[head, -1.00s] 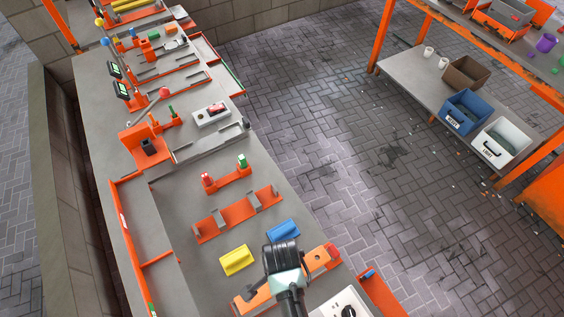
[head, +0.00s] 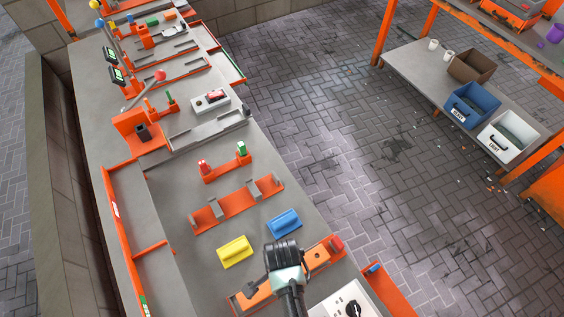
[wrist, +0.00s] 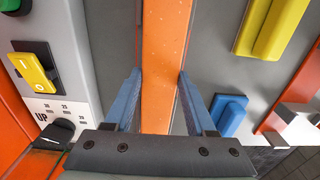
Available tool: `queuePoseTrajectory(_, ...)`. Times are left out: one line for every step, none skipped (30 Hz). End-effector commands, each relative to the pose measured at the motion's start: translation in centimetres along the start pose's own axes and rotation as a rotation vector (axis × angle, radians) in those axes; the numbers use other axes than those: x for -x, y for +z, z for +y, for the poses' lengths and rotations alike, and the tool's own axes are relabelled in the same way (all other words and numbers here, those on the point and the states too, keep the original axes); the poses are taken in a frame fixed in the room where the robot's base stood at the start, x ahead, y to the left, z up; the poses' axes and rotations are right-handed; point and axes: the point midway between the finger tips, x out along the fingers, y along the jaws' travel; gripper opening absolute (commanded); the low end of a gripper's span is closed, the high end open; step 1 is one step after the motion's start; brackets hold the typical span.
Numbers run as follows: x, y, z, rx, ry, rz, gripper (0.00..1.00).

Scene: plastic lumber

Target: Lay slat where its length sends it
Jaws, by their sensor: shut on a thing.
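My gripper (wrist: 160,105) is low over the near end of the bench, its blue fingers closed on the sides of an orange, speckled bar (wrist: 166,45), which I take to be the slat. The bar runs up out of the top of the wrist view, so its length cannot be read there. In the head view my gripper (head: 284,262) covers part of an orange strip (head: 318,258); I cannot tell the slat from any orange fixture there. An orange-edged tray (head: 152,247) with a cross divider lies along the bench's left side; its labels are too small to read.
A yellow block (head: 234,251) and a blue block (head: 284,223) lie just beyond my gripper. Behind them stands an orange rack (head: 237,207) with grey uprights. A white control box (head: 340,304) with a dial is close on the right. Blue and white bins (head: 472,103) sit on a far shelf.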

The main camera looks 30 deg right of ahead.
Motion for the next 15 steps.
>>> queuePoseTrajectory(0.05,0.00,-0.04,0.000,-0.001,0.000,0.00)
queuePoseTrajectory(0.05,-0.01,-0.04,0.000,-0.001,0.000,0.00)
queuePoseTrajectory(0.04,0.00,-0.03,0.000,-0.001,0.000,0.00)
queuePoseTrajectory(0.03,0.00,-0.03,0.000,-0.001,0.000,0.00)
queuePoseTrajectory(0.02,0.00,-0.03,0.000,-0.001,0.000,0.00)
queuePoseTrajectory(-0.02,0.00,-0.03,0.000,0.000,0.000,0.00)
queuePoseTrajectory(-0.06,0.00,-0.02,0.000,0.000,0.000,0.00)
queuePoseTrajectory(-0.11,0.00,-0.02,0.000,0.000,0.000,0.00)
queuePoseTrajectory(-0.18,0.00,-0.02,0.000,0.000,0.000,0.00)
queuePoseTrajectory(-0.24,0.00,-0.02,0.000,0.000,0.000,0.00)
queuePoseTrajectory(-0.31,0.00,-0.02,0.000,0.000,0.000,0.00)
queuePoseTrajectory(-0.39,0.00,-0.02,0.000,0.000,0.000,0.00)
queuePoseTrajectory(-0.46,0.00,-0.03,0.000,0.000,0.000,0.00)
queuePoseTrajectory(-0.52,0.00,-0.02,0.000,0.000,0.000,0.00)
queuePoseTrajectory(-0.60,0.00,-0.02,0.000,0.000,0.000,0.00)
